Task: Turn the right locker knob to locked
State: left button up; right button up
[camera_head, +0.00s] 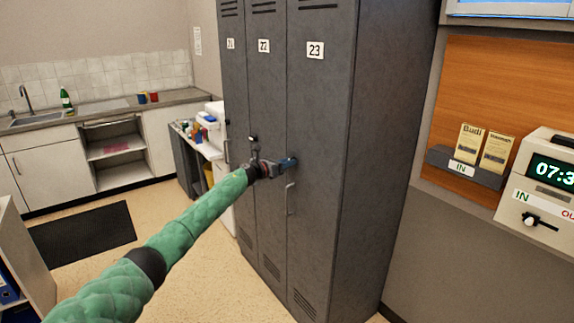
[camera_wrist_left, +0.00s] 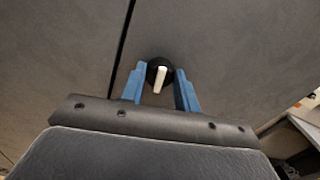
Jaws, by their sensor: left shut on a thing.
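The right locker (camera_head: 320,120), numbered 23, is a closed grey metal door. Its knob (camera_wrist_left: 160,72) is round and black with a white pointer bar, seen in the left wrist view. The bar stands nearly upright in that picture. My left gripper (camera_head: 290,162) reaches the door's left edge, above its handle (camera_head: 289,198). In the left wrist view its blue fingers (camera_wrist_left: 160,88) are on either side of the knob, shut on it. In the head view the gripper hides the knob. My right gripper is not in view.
Lockers 21 (camera_head: 233,100) and 22 (camera_head: 266,90) stand to the left, closed; a knob (camera_head: 253,138) shows on locker 22. A card rack (camera_head: 465,168) and a time clock (camera_head: 540,185) are on the right wall. The floor (camera_head: 205,255) before the lockers is clear.

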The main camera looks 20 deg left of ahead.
pick_arm(q)
jog(key=n+p, duration=0.1)
jog(key=n, duration=0.7)
jog(key=n+p, duration=0.2)
jog(key=n, duration=0.6)
jog(key=shift+w+a+f, duration=0.1)
jog(key=shift+a+f, duration=0.05)
jog(key=shift+a, duration=0.05)
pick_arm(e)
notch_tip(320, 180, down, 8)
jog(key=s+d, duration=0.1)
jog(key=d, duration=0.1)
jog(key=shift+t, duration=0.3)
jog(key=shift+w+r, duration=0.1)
pick_arm(q)
jog(key=o, duration=1)
